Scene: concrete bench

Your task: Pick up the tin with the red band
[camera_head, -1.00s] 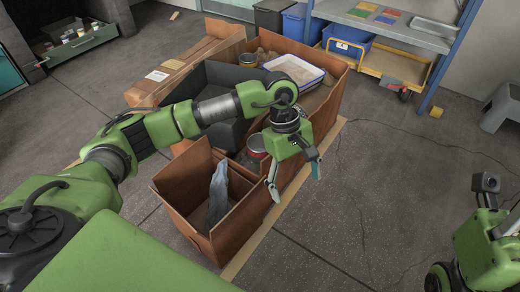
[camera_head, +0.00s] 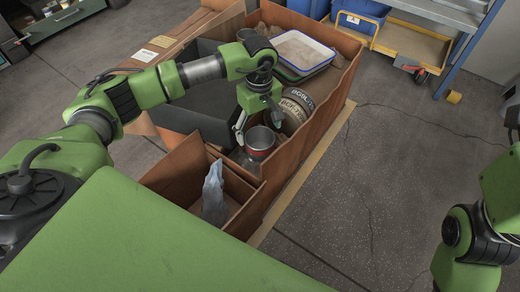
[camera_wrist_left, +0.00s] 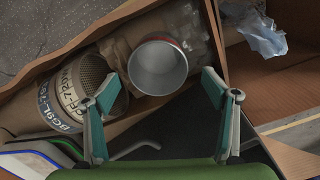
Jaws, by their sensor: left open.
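The tin with the red band (camera_head: 260,141) stands open-topped in the wooden crate, between the small near compartment and the labelled cylinders. In the left wrist view the tin (camera_wrist_left: 158,68) shows its empty grey inside, with a little red at its rim side. My left gripper (camera_head: 257,124) is open and empty, pointing down just beside and above the tin. In the wrist view its two fingers (camera_wrist_left: 160,84) are spread wide, with the tin between and beyond them. Whether either finger touches it I cannot tell. Part of my right arm shows at the right edge; its fingers are not visible.
Labelled cylinders (camera_head: 297,104) lie close beside the tin. Stacked trays (camera_head: 303,50) sit farther back in the crate (camera_head: 325,105). A grey-blue crumpled bag (camera_head: 214,192) stands in the near compartment. A clear plastic item (camera_wrist_left: 190,28) is by the tin. Floor to the right is open.

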